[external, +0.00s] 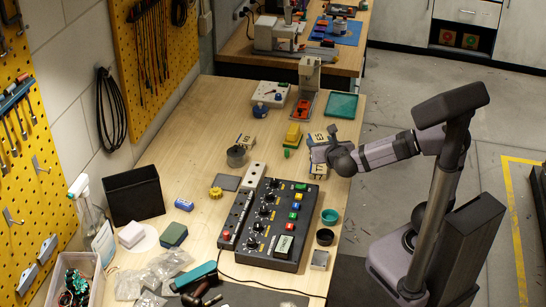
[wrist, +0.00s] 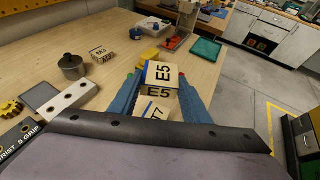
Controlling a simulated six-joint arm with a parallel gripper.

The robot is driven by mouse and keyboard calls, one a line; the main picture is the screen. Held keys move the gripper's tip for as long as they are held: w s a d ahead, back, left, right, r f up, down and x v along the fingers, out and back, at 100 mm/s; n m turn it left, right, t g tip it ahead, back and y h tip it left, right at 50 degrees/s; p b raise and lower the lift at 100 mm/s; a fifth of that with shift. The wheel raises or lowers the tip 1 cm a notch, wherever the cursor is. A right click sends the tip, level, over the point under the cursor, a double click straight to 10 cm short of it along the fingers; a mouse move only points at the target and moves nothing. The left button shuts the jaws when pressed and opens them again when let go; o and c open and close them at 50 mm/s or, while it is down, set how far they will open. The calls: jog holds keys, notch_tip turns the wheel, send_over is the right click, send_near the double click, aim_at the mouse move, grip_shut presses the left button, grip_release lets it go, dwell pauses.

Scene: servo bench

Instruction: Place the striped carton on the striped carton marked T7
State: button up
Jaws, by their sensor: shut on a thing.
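A tan-and-white carton marked E5 (wrist: 160,76) sits between the two blue fingers of my gripper (wrist: 158,86), which is shut on it. The held carton also shows in the external view (external: 317,138), partly covered by my gripper (external: 331,152). A similar carton marked T7 (wrist: 155,112) shows just below and nearer than the E5 carton in the wrist view, partly hidden by it and by my gripper body. In the external view the T7 carton (external: 318,173) is below my gripper. I cannot tell whether the two cartons touch.
Another carton marked M3 (wrist: 103,53) stands to the left beside a dark grey cup (wrist: 72,66). A yellow block (external: 293,134) and a green tray (external: 342,105) are nearby. A black control box (external: 272,222) and a white bar with holes (wrist: 66,106) lie nearer.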

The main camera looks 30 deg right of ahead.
aim_at(320, 173)
jog(key=shift+d+m+h, duration=0.3)
jog(key=shift+f+b, duration=0.85)
jog(key=shift+f, duration=4.05)
jog(key=shift+f, duration=0.2)
jog(key=o, duration=1.1)
jog(key=shift+c, duration=0.2)
